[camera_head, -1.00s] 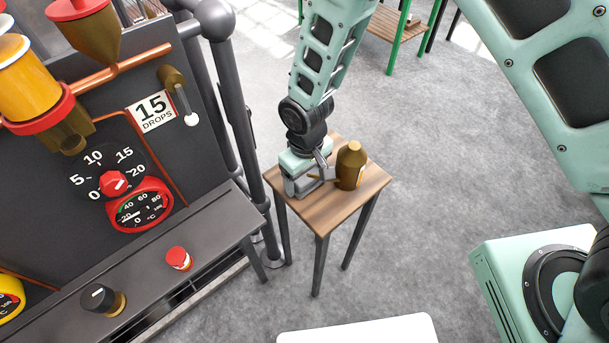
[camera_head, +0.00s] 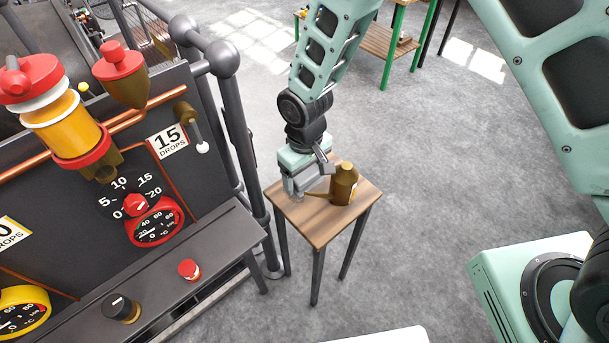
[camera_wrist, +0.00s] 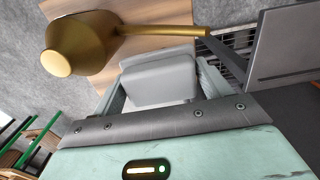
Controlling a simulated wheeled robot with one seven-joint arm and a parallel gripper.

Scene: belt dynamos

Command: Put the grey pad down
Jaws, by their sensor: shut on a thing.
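The grey pad (camera_wrist: 160,82) is between the fingers of my gripper (camera_head: 297,191), which is shut on it. The pad shows clearly in the wrist view; in the head view it is small and mostly hidden by the fingers. My gripper is above the left part of a small wooden-topped stand (camera_head: 318,228). I cannot tell whether the pad touches the top. A brass oil can (camera_head: 343,184) stands on the same top, just right of my gripper. Its spout points toward the gripper. The can also shows in the wrist view (camera_wrist: 78,45).
A dark machine panel with dials and a ledge (camera_head: 215,250) stands left of the stand, with a thick grey pipe frame (camera_head: 238,140) close beside it. A green-legged shelf (camera_head: 392,42) is at the back. The grey floor right of the stand is free.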

